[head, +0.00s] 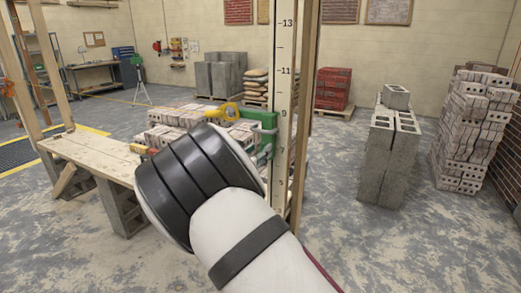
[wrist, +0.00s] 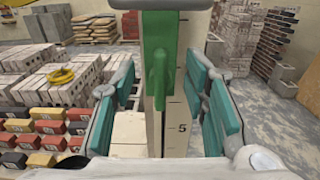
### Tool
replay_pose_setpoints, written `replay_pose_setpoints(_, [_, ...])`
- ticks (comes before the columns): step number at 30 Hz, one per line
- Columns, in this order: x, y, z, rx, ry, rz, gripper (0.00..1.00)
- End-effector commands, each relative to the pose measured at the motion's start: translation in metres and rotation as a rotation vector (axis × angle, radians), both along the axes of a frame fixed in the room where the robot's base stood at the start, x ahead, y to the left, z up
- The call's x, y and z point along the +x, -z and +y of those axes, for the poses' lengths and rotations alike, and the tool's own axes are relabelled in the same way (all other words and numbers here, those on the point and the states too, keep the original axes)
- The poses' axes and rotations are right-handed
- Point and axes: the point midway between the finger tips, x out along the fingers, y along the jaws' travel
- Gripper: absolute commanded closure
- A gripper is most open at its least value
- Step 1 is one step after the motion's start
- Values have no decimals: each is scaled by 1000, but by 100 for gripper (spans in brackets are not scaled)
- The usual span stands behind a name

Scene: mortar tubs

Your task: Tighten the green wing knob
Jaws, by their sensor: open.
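The green wing knob (wrist: 158,78) hangs upright below a green clamp block (wrist: 172,28) in the wrist view. The same clamp (head: 264,122) sits against the pale numbered post (head: 285,80) in the head view; my arm hides much of what lies below it. My gripper (wrist: 160,88) is open, with teal pads to the left and right of the knob. Clear gaps show on both sides, and neither pad appears to touch it. In the head view, part of my gripper (head: 264,156) shows just below the clamp, beside the post.
A wooden plank bench (head: 95,153) stands at the left, with stacked bricks (head: 180,115) behind my wrist. A yellow ring-shaped item (head: 229,112) lies on them. Concrete blocks (head: 388,155) and a brick stack (head: 472,130) stand at right. Open floor lies between post and blocks.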

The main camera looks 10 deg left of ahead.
Motion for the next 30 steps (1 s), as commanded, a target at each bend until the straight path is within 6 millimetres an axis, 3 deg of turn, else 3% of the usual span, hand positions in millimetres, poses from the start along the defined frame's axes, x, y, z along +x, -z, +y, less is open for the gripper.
replay_pose_setpoints(6, [15,0,-6,0,0,0,59])
replay_pose_setpoints(15, [17,0,-6,0,0,0,59])
replay_pose_setpoints(21, [17,0,-6,0,-1,0,100])
replay_pose_setpoints(30, [16,-1,-5,15,-4,-5,100])
